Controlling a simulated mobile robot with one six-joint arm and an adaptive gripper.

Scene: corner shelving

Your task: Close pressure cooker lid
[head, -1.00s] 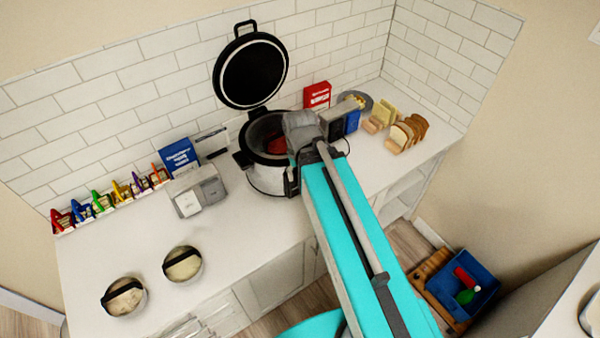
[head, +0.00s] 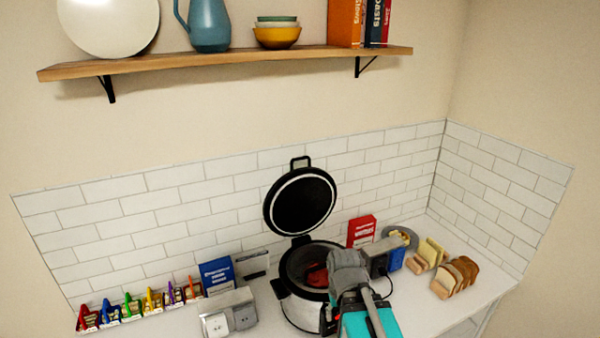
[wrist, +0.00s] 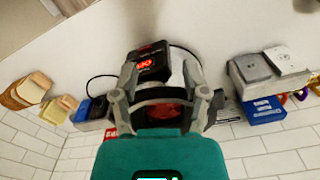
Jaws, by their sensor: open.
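The pressure cooker (head: 301,312) stands on the counter against the tiled wall, its pot open with something red inside. Its round black lid (head: 301,203) is hinged up at the back, standing nearly upright with its handle at the top. My gripper (head: 347,262) is at the right side of the cooker's opening, below the raised lid and apart from it. In the wrist view my gripper (wrist: 160,82) has its two fingers spread, with part of the cooker and its black panel with red marks (wrist: 150,62) seen between and beyond them. The lid is not clear in the wrist view.
A grey double-socket block (head: 229,314) and blue box (head: 216,277) stand left of the cooker. A red box (head: 361,231), another socket block and bread slices (head: 455,277) are to the right. A wooden shelf (head: 230,62) with dishes and books hangs above.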

